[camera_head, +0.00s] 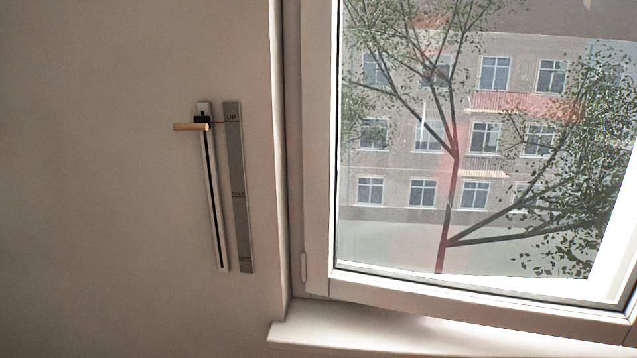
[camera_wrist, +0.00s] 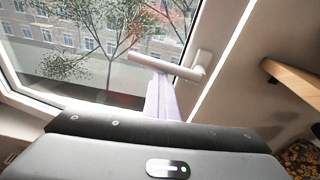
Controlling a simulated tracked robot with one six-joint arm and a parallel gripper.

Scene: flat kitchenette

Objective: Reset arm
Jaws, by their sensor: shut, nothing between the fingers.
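My gripper (camera_wrist: 162,82) shows in the wrist view. Its pale lavender fingers are together and empty, rising from the dark gripper body at the bottom. The fingertips appear close to the white window handle (camera_wrist: 198,72), just below its lever in the picture. I cannot tell whether they touch it. The handle's lever points to the left and slightly up. No part of my arm or gripper shows in the head view.
The white-framed window (camera_head: 318,200) fills the right of the head view, above a sill (camera_head: 340,332). A wall slider (camera_head: 213,205) has a wooden knob (camera_head: 190,127) near its top, beside a grey marked scale (camera_head: 239,180). A wooden-edged shelf (camera_wrist: 292,78) stands at right in the wrist view.

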